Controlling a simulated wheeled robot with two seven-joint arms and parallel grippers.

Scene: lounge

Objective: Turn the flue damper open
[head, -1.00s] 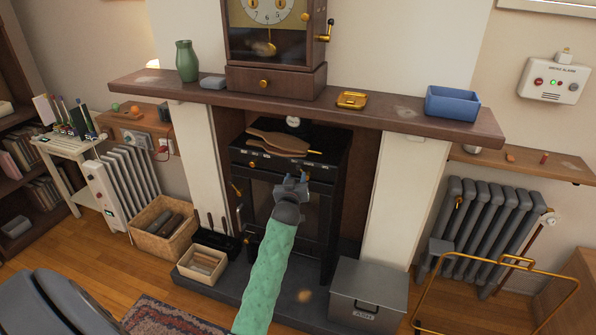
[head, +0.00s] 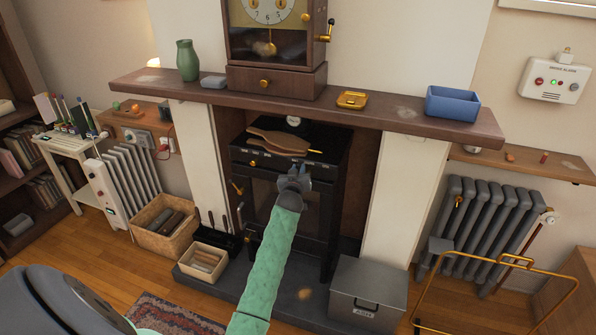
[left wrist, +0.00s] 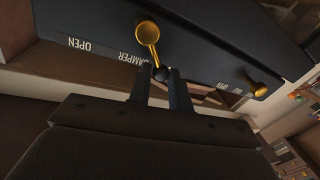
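The flue damper lever (left wrist: 148,35) is brass with a dark ball tip, on the dark stove front (left wrist: 210,45) in the left wrist view. The upside-down words OPEN and DAMPER are printed beside it. My left gripper (left wrist: 161,76) has a finger on each side of the ball tip, seemingly closed against it. In the head view my left gripper (head: 296,177) is at the upper front of the black stove (head: 335,185) and hides the lever. My right gripper is not in view.
A second brass knob (left wrist: 255,86) is on the same front. A wooden paddle-shaped board (head: 278,141) lies on the stove top. The mantel shelf (head: 410,118) overhangs the stove. A grey metal box (head: 368,290) and a small wooden crate (head: 205,262) flank it.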

